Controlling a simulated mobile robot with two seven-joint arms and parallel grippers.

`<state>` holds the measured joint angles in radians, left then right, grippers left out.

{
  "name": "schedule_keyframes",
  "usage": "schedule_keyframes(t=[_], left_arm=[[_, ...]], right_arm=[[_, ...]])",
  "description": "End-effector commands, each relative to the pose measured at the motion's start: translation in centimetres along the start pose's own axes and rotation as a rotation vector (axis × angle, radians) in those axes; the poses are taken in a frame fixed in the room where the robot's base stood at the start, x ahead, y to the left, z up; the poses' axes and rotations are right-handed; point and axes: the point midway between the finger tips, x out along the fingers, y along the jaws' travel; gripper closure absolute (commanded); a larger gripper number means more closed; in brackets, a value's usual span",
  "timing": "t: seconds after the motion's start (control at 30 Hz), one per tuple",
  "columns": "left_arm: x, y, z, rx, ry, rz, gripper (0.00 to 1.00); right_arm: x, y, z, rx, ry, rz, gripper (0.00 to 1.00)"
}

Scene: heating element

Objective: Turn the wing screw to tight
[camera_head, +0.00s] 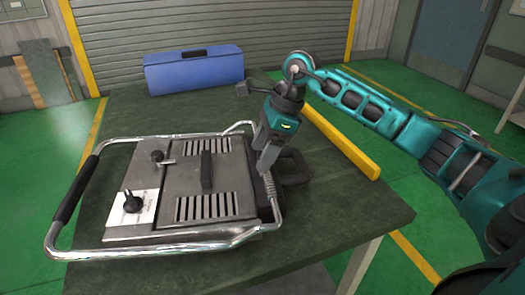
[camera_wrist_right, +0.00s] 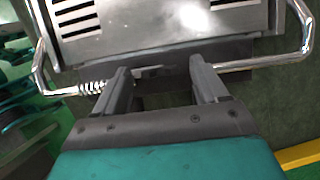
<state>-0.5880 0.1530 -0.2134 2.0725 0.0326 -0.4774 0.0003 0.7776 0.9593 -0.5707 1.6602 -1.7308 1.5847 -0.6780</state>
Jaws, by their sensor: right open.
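The heating element (camera_head: 222,180) is a grey metal box with vent slots and chrome tube handles, lying on the dark table. A black knob (camera_head: 132,203) sits on a white label at its front left. A smaller dark knob with a short metal lever (camera_head: 158,157) is on its upper left; I cannot tell which fitting is the wing screw. My right gripper (camera_head: 263,168) points down at the box's right side. In the right wrist view, my right gripper (camera_wrist_right: 160,80) is open, its fingers on either side of a dark part at the box's edge. My left gripper is out of view.
A blue toolbox (camera_head: 194,72) stands at the table's back. A yellow bar (camera_head: 342,142) lies along the table's right edge. A dark loop handle (camera_head: 296,168) is beside my right gripper. The dark table (camera_head: 345,205) is clear at the front right.

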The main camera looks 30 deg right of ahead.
Motion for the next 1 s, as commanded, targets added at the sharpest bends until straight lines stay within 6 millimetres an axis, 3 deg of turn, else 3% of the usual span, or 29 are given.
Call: schedule_keyframes(t=[0.3, 0.9, 1.0], left_arm=[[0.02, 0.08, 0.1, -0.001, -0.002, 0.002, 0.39], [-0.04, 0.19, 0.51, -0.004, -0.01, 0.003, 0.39], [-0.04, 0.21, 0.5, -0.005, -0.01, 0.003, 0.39]], right_arm=[[0.33, 0.01, 0.0, 0.0, 0.0, 0.0, 0.28], [0.28, 0.0, 0.0, 0.0, 0.0, 0.0, 0.84], [0.27, 0.0, 0.0, 0.002, 0.0, -0.001, 0.84]])
